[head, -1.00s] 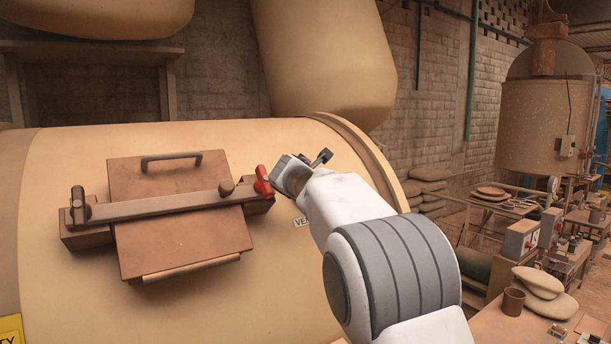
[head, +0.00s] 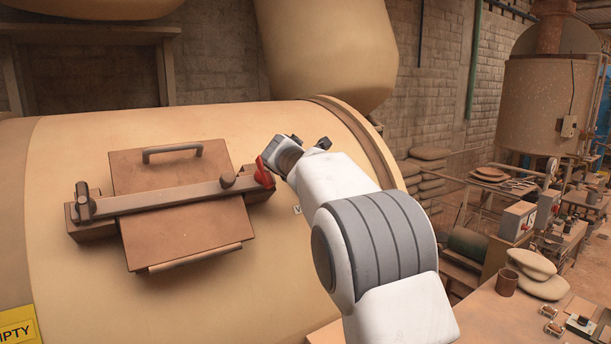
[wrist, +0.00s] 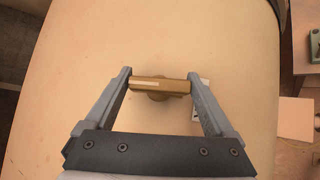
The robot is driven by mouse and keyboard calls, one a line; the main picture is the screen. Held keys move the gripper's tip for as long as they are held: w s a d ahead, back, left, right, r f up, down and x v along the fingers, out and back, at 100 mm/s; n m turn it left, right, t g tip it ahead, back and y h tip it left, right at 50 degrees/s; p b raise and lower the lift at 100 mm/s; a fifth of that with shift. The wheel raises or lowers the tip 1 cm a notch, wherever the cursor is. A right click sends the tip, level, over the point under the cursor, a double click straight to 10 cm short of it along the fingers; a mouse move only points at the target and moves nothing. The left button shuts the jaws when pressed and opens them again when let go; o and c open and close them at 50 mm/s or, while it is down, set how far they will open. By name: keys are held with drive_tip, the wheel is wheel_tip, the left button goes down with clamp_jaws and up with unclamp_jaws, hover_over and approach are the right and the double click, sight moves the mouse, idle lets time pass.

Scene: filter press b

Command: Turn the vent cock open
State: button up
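The vent cock (wrist: 150,86) shows in the wrist view as a brass crossbar handle on a round stem, on the cream drum wall. It lies crosswise between the two fingers of my gripper (wrist: 160,76). Its ends come close to the inner faces of both fingers; I cannot tell whether they touch. The fingers are wide apart. In the head view my wrist hides the cock and the fingertips. A white label (head: 297,209) is partly covered by my arm there.
The cream drum (head: 75,145) carries a brown hatch (head: 185,225) with a clamp bar. A red handle (head: 263,172) at the bar's right end is very close to my wrist. A cluttered bench (head: 480,315) stands at the right.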

drive_tip(key=shift+o, duration=0.5)
drive_tip(key=shift+s+a+r, duration=0.1)
drive_tip(key=shift+s, duration=0.15)
drive_tip(key=b+v, duration=0.4)
drive_tip(key=v, duration=1.3)
drive_tip(key=shift+b, duration=0.35)
drive_tip(key=shift+w, duration=0.1)
